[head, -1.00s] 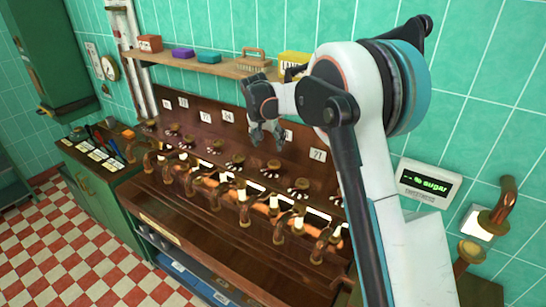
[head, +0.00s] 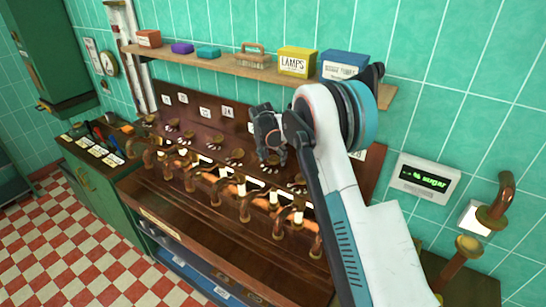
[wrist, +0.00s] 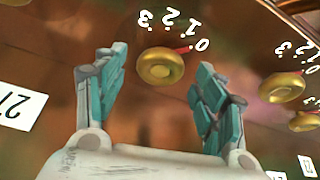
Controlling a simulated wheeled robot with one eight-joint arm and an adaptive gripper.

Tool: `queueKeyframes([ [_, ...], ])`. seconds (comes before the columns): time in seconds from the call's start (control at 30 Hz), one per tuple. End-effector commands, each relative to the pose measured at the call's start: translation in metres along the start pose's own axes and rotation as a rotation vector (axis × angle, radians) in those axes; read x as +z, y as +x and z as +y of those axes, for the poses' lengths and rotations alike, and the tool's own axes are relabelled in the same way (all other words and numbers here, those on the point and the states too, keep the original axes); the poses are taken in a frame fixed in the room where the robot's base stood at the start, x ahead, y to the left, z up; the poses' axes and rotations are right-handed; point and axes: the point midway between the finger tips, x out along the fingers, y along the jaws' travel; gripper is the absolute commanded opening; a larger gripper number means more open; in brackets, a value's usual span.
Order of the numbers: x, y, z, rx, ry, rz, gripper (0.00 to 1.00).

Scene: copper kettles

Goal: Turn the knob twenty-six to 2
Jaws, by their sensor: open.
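In the wrist view, a round brass knob (wrist: 160,66) sits on the copper-brown panel. Its dial reads 0, 1, 2, 3, upside down in this view, and its red pointer is at 0. My gripper (wrist: 162,57) is open, with one teal finger on each side of this knob and visible gaps between. The head view shows my gripper (head: 275,150) over the row of knobs on the panel. A white label (wrist: 18,105), partly cut off, seems to read 27 and lies to the left. No number label for the knob between my fingers is visible.
Two more brass knobs (wrist: 283,87) (wrist: 306,121) are to the right in the wrist view. Bent copper spouts (head: 245,203) stand in front of the panel. A shelf (head: 215,63) with boxes runs above. A display (head: 427,180) reading "% sugar" is on the right wall.

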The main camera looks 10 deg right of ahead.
Motion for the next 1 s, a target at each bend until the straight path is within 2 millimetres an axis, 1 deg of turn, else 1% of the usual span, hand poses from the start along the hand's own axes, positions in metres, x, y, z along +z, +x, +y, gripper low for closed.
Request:
queueKeyframes([
  [0.13,0.0001,0.0051,0.0002,0.0,0.0,0.0,0.64],
  [0.37,0.0003,0.0053,0.0001,0.0,0.0,0.0,0.64],
  [0.4,0.0003,0.0053,0.0001,0.0,0.0,0.0,0.55],
  [0.47,0.0002,0.0052,0.0001,0.0,0.0,0.0,0.41],
  [0.5,0.0003,0.0052,0.0,0.0,0.0,0.0,0.32],
  [0.57,0.0003,0.0052,0.0,0.0,0.0,0.0,0.2],
  [0.83,0.0004,0.0055,0.0001,-0.004,-0.009,0.0,0.2],
  [1.0,0.0007,0.0065,0.0007,-0.023,-0.053,0.0,0.2],
])
